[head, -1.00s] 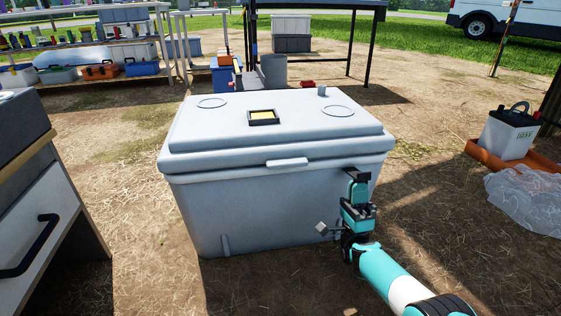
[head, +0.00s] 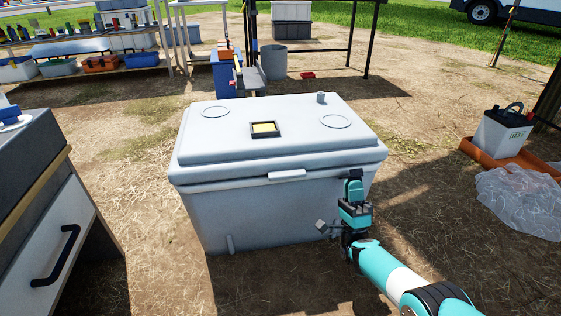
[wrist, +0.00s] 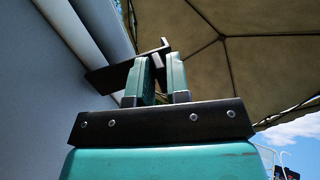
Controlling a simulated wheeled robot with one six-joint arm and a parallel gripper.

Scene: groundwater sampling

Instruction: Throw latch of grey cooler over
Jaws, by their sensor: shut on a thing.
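The grey cooler (head: 275,160) stands on the ground in the middle of the head view with its lid down. My gripper (head: 355,188) is at the right end of the cooler's front, just below the lid edge. In the wrist view my gripper (wrist: 158,80) has its two teal fingers close together on the dark latch (wrist: 112,76), beside the cooler's grey wall. The fingers hide part of the latch. In the head view my gripper mostly covers it, so its exact angle is hard to tell.
A cabinet with a black handle (head: 62,255) stands at the left. At the right are an orange tray (head: 487,157) with a battery (head: 504,130) and a clear plastic bag (head: 520,200). Bare straw-strewn ground lies in front of the cooler.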

